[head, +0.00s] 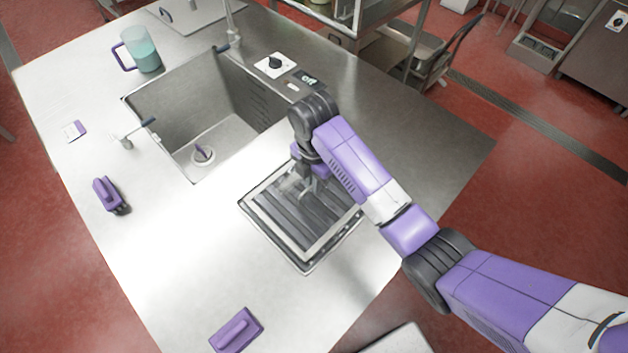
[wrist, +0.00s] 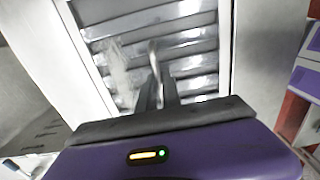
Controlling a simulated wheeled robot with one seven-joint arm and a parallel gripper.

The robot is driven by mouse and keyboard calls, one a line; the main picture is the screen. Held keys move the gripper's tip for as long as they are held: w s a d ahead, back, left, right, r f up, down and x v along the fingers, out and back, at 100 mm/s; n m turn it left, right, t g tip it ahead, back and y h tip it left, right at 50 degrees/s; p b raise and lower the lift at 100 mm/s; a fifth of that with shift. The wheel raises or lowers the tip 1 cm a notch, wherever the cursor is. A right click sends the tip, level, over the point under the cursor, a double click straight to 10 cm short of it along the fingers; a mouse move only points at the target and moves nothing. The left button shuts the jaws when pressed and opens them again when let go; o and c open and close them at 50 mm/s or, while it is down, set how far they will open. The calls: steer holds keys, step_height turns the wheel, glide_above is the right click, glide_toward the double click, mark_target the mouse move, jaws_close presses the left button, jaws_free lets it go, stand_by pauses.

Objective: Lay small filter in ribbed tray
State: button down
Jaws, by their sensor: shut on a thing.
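A slatted metal panel with a pale frame, which I take for the small filter (head: 288,220), lies level within the outline of the dark-rimmed ribbed tray (head: 306,270) on the steel counter. My gripper (head: 309,190) points down over the panel's far part and is shut on a thin part standing up from it. In the wrist view, the fingers (wrist: 156,90) close on that thin upright piece, and the filter's slats (wrist: 195,65) fill the middle. Whether the filter touches the tray floor cannot be told. The tray's ribs are mostly hidden.
A sink (head: 200,140) is sunk into the counter behind and left. A jug (head: 141,50) stands at the back left. Purple-handled blocks stand on the left (head: 108,195) and at the front (head: 236,331). The counter between these blocks is clear.

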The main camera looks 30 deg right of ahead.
steer(key=shift+f, duration=0.6)
stand_by(0.7)
steer(key=c, duration=1.5)
jaws_free()
steer(key=shift+o, duration=0.5)
steer(key=shift+f, duration=0.15)
steer(key=o, duration=0.4)
steer(key=shift+o, duration=0.2)
steer(key=shift+r+p, duration=0.95)
steer(key=shift+r, duration=2.65)
